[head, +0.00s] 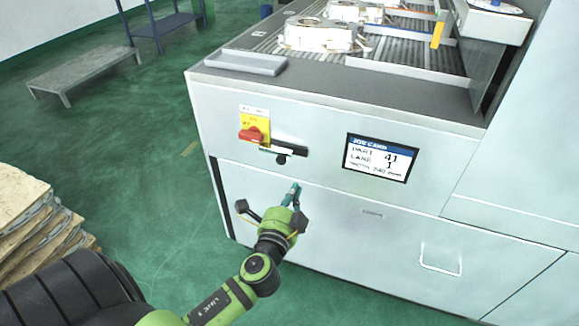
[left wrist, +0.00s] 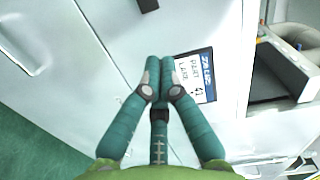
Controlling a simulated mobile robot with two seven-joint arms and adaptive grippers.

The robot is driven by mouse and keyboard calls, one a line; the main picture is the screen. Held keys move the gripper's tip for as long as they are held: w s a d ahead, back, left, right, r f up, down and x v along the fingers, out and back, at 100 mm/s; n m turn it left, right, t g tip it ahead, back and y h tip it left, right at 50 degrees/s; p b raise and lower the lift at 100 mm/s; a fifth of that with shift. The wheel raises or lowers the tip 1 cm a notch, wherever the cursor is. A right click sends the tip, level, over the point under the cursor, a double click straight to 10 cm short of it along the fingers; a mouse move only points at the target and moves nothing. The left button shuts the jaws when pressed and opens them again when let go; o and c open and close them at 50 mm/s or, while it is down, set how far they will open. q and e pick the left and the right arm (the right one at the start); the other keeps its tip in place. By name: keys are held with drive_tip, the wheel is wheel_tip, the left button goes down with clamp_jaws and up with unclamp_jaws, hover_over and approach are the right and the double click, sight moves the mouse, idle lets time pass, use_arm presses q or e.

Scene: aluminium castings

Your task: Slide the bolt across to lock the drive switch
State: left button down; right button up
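The drive switch (head: 251,134) is a red knob on a yellow plate on the machine's front panel. The bolt (head: 282,159) sits just below and right of it, with a dark round knob under a silver and black bar. My left gripper (head: 294,190) is below the bolt, apart from it, in front of the pale panel. Its teal fingers (left wrist: 160,66) are together in the left wrist view, with nothing seen between them. A dark piece (left wrist: 148,4) at that view's top edge may be the bolt's knob. My right gripper is not in view.
A job card display (head: 380,158) is right of the bolt. A grey tray (head: 246,62) and castings (head: 318,36) are on top of the machine. Green floor between is clear.

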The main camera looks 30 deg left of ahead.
sight(278, 159)
use_arm(q)
drive_tip(key=w+a+f+p, duration=0.1)
drive_tip(key=w+a, duration=0.5)
drive_tip(key=w, duration=0.1)
drive_tip(key=shift+w+a+p, duration=0.2)
drive_tip(key=shift+w+p, duration=0.1)
drive_tip(key=shift+p, duration=0.05)
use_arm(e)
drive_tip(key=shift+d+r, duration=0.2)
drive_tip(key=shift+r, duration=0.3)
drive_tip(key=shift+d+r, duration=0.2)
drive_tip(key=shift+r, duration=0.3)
use_arm(q)
drive_tip(key=a, duration=0.2)
drive_tip(key=s+a+b, duration=0.1)
drive_tip(key=a, duration=0.1)
drive_tip(key=shift+a, duration=0.3)
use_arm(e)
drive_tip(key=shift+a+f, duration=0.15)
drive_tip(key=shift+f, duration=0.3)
use_arm(q)
drive_tip(key=shift+d, duration=0.1)
